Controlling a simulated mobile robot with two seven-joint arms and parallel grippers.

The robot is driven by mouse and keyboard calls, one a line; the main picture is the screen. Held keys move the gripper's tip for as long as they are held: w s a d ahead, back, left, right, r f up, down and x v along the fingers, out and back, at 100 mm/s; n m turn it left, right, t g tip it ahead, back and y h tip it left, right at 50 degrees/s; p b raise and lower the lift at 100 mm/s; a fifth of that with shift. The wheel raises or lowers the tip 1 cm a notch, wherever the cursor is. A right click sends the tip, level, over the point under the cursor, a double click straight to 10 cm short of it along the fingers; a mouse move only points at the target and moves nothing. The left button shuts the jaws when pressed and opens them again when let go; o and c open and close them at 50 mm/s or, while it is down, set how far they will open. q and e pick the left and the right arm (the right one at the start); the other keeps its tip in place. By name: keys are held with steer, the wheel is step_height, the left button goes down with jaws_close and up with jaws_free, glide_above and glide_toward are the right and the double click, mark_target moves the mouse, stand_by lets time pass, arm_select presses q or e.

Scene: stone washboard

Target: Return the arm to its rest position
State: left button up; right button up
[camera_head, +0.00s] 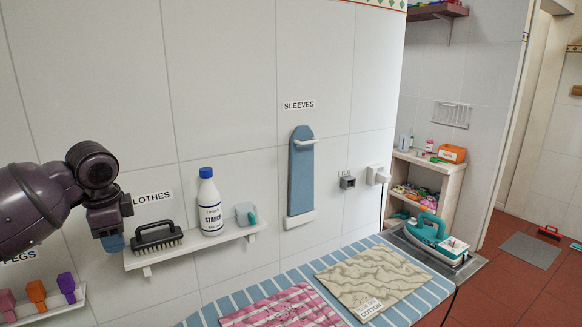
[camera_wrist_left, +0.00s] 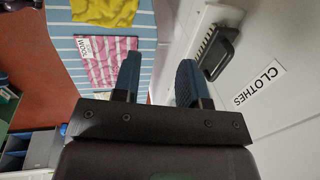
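My left arm comes in from the left in the head view, in front of the white tiled wall. My left gripper (camera_head: 113,242) points down, to the left of the clothes brush (camera_head: 157,238) in the picture. In the left wrist view its two blue fingers stand apart with nothing between them, so the gripper (camera_wrist_left: 158,78) is open and empty. My right gripper is in neither view.
A wall shelf (camera_head: 205,245) holds the brush, a starch bottle (camera_head: 210,203) and a small spray item. A striped ironing board (camera_head: 405,306) carries folded cloths, with a teal iron (camera_head: 428,232) beyond. Colored pegs (camera_head: 37,293) sit lower left. The upper wall is clear.

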arm_select(q)
steer(key=s+d+f+n+h, duration=0.1)
steer(key=s+d+f, duration=0.3)
steer(key=f, duration=0.3)
steer(key=s+d+f, duration=0.3)
steer(key=s+f, duration=0.1)
steer(key=f, duration=0.3)
steer(key=s+d+f+n+h, duration=0.1)
steer(key=s+d+f, duration=0.35)
steer(key=f, duration=0.25)
steer(key=s+a+f+n+t+y, duration=0.15)
steer(key=s+n, duration=0.35)
steer(key=s, duration=0.6)
steer(key=s+a+f+n+y, duration=0.1)
steer(key=s+a+f+n, duration=0.3)
steer(key=s, duration=0.6)
steer(key=w+d+f+t+h+b, duration=0.1)
steer(key=w+d+f+t, duration=0.1)
steer(key=w+f+t, duration=0.5)
step_height(320, 180, down, 4)
steer(key=shift+w+f+t+b, duration=0.2)
steer(key=shift+t+b, duration=0.15)
steer(key=shift+t, duration=0.2)
